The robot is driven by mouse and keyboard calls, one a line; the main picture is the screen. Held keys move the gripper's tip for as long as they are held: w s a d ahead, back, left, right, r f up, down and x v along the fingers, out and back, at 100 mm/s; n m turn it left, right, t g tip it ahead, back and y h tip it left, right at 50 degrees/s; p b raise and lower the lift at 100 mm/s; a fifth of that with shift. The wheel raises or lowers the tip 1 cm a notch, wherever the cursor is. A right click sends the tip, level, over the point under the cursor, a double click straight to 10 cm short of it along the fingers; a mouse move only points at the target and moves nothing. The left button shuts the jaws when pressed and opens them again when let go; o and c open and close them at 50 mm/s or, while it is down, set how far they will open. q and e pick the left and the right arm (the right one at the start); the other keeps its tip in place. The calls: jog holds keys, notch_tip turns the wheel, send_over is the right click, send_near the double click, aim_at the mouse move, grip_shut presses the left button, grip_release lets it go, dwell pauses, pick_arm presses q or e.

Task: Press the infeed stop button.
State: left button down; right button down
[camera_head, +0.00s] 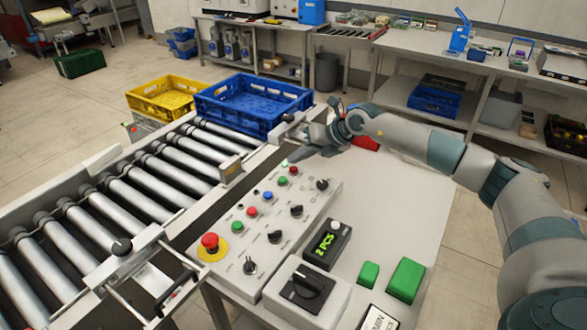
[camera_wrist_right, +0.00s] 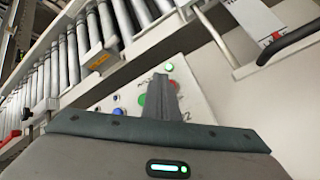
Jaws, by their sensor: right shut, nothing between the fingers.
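A light grey control panel (camera_head: 262,243) slopes beside the conveyor, with small red, green and blue buttons and black knobs. Red buttons show at its far end (camera_head: 294,170) and in its middle (camera_head: 252,211); the labels are too small to read, so I cannot tell which is the infeed stop. A large red mushroom button (camera_head: 210,243) on a yellow base sits at the near left. My right gripper (camera_head: 292,157) is shut and empty, above the panel's far end. In the right wrist view its fingers (camera_wrist_right: 160,92) partly cover the green button (camera_wrist_right: 142,99) and a red button (camera_wrist_right: 174,85). My left gripper is out of view.
The roller conveyor (camera_head: 150,180) runs along the left, with a blue crate (camera_head: 250,112) at its far end and a yellow crate (camera_head: 165,92) behind. A black counter box (camera_head: 326,246), a rotary switch box (camera_head: 306,290) and green blocks (camera_head: 406,280) stand on the table, right of the panel.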

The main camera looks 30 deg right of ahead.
jog(key=shift+f+b, duration=0.6)
jog(key=shift+f, duration=0.3)
dwell(1.0)
jog(key=shift+r, duration=0.1)
dwell(0.3)
jog(key=shift+r+p, duration=0.5)
jog(key=shift+r, duration=0.3)
jog(key=shift+r, duration=0.15)
notch_tip(320, 180, up, 5)
jog(key=p, duration=0.3)
jog(key=shift+f, duration=0.2)
dwell(0.8)
